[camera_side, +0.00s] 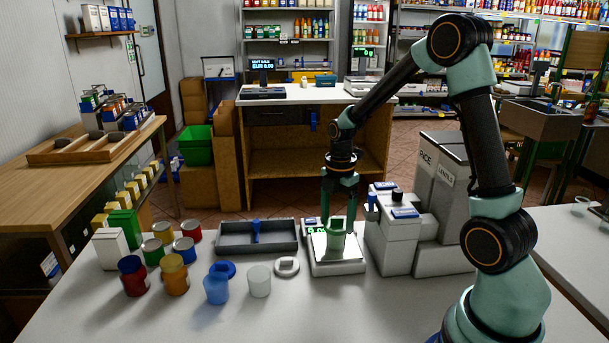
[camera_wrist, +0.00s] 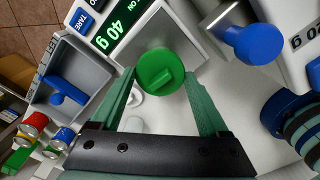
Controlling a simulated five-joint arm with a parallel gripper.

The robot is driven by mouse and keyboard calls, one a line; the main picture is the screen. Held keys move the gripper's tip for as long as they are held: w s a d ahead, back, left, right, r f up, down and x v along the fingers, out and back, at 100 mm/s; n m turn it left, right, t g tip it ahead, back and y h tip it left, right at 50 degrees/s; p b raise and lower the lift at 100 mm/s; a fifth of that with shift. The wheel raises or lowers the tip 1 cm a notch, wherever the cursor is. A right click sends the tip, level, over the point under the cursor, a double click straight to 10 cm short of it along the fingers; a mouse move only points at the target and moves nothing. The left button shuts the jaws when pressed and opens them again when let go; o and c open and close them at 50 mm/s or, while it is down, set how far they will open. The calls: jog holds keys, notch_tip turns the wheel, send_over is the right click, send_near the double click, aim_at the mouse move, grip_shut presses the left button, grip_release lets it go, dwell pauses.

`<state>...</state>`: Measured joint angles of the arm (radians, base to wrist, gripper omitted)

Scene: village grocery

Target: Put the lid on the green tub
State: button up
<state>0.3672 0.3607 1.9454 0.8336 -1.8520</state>
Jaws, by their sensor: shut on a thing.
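The green lid (camera_wrist: 160,72), a round disc with a raised bar grip, is between the fingertips of my gripper (camera_wrist: 162,80) in the wrist view. My gripper (camera_side: 337,215) is shut on it, fingers pointing down over the scale. In the wrist view the lid covers the tub. I cannot tell whether the lid touches the rim or is seated on it.
The scale (camera_side: 340,267) reads 40 g in the wrist view. Left of it are a white lid (camera_side: 287,266), white tub (camera_side: 259,281), blue tub (camera_side: 216,288), blue lid (camera_side: 225,267) and grey tray (camera_side: 240,238). The front counter is clear.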

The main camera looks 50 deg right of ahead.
dwell(0.3)
jog(key=o, duration=1.2)
jog(key=shift+c, duration=0.2)
jog(key=shift+r, duration=2.75)
grip_shut()
jog(key=shift+f, duration=1.65)
